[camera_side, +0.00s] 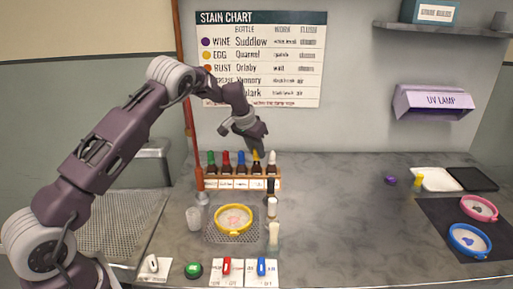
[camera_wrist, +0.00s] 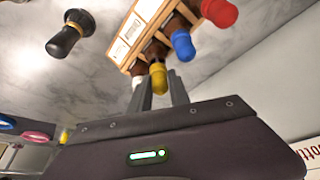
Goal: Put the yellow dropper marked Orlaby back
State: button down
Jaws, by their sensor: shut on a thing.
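The yellow dropper (camera_wrist: 158,79) shows its yellow bulb between the fingers of my gripper (camera_wrist: 162,92) in the wrist view. My gripper is shut on it. In the side view my gripper (camera_side: 257,150) is tilted down over the right part of the wooden rack (camera_side: 238,183), and the yellow top (camera_side: 256,155) is just under it, in line with a bottle there. I cannot tell whether the dropper is fully seated in the bottle. Label writing is too small to read.
Switches line the front edge. The counter's middle right is clear.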

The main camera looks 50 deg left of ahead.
jog(key=shift+f, duration=0.15)
dwell(0.3)
jog(key=shift+f, duration=0.45)
jog(key=c, duration=1.1)
grip_release()
jog(key=shift+c, duration=0.2)
jog(key=shift+r, duration=0.1)
jog(key=shift+r, duration=3.65)
